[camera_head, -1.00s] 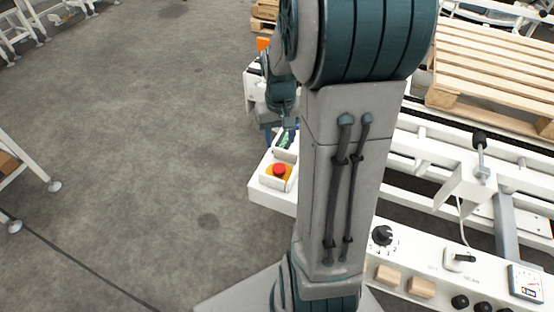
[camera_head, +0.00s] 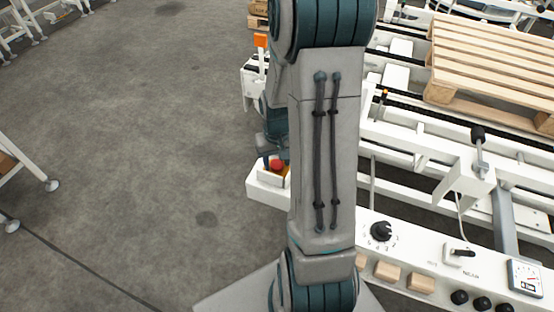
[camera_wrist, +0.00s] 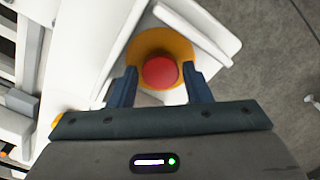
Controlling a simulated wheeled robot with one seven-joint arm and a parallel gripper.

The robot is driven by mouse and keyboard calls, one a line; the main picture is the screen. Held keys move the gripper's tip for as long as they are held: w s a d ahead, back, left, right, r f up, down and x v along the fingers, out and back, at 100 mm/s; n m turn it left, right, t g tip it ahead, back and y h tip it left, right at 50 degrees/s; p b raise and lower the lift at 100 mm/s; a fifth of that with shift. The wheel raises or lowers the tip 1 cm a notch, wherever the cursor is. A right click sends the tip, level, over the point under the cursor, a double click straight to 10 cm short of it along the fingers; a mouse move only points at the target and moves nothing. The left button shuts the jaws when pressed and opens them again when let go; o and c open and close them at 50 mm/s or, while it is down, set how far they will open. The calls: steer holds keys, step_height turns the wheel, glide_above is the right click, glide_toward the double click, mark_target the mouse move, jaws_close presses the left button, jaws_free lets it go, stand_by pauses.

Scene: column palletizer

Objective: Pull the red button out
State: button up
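The red button (camera_wrist: 160,72) sits on a round yellow base (camera_wrist: 150,45) at the end of the white panel. In the head view the red button (camera_head: 277,165) shows beside my arm, with part of its yellow base hidden. My gripper (camera_wrist: 160,80) is open in the wrist view, with one dark finger on each side of the button. The fingertips lie over the near part of the yellow base. Gaps show between the fingers and the button. Whether they reach down to the button's level is hard to tell. In the head view my gripper (camera_head: 273,152) is close to the button, mostly hidden.
The white control panel (camera_head: 410,262) runs to the lower right, with a black dial (camera_head: 381,231), wooden blocks (camera_head: 388,271) and a gauge (camera_head: 525,278). A wooden pallet (camera_head: 490,65) lies on the conveyor behind.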

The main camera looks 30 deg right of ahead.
mark_target(278, 164)
jaws_close()
steer(key=shift+r+p, duration=0.35)
steer(key=shift+r, duration=0.35)
steer(key=shift+o, duration=0.4)
jaws_free()
steer(key=shift+f, duration=0.1)
step_height(278, 164, up, 14)
steer(key=shift+p, duration=0.3)
steer(key=shift+s+d+f, duration=0.1)
